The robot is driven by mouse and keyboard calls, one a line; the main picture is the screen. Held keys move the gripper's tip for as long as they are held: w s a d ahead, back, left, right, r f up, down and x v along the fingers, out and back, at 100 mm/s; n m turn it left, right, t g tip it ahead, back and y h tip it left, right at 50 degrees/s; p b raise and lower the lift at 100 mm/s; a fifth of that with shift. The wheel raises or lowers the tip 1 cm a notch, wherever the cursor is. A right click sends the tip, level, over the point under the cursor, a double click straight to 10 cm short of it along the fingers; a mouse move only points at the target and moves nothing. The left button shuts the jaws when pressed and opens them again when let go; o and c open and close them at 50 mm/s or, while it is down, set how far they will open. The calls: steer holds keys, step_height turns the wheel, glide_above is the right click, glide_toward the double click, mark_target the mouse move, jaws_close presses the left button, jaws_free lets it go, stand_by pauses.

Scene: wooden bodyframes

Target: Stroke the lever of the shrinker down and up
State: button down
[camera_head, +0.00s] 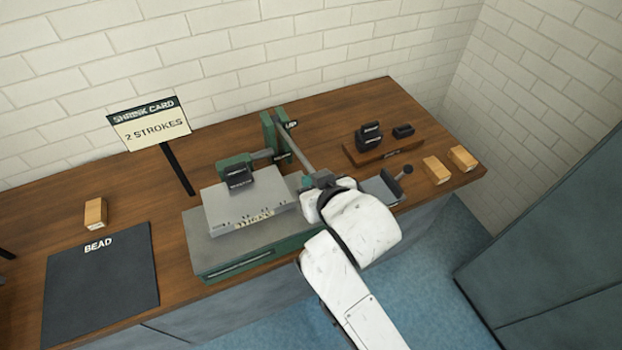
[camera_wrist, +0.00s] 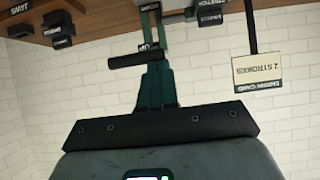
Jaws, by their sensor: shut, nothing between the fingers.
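The shrinker has a green post (camera_head: 268,132) with an UP label at its top, at the back of the bench. Its grey lever rod (camera_head: 298,148) slants from the post toward the front right and ends beside my gripper (camera_head: 309,184). In the wrist view the lever's black handle (camera_wrist: 138,61) lies crosswise near the tips of my gripper (camera_wrist: 156,72). My gripper is shut with nothing between its fingers. Whether it touches the handle I cannot tell. The shrinker's dark jaws (camera_head: 238,176) sit at the left, over a grey block (camera_head: 250,207).
A sign card (camera_head: 152,128) reads SHRINK CARD, 2 STROKES. A dark BEAD mat (camera_head: 100,285) lies at left beside a wooden block (camera_head: 95,213). At right are a wooden tray (camera_head: 382,152) with black pieces, a small lever tool (camera_head: 392,184) and two wooden blocks (camera_head: 437,170).

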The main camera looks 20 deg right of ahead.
steer(key=shift+f, duration=0.1)
steer(key=shift+t, duration=0.7)
steer(key=f+b, duration=0.2)
steer(key=b, duration=0.1)
steer(key=s+f+b, duration=0.1)
steer(key=f+b, duration=0.1)
steer(key=b, duration=0.1)
steer(key=shift+f, duration=0.1)
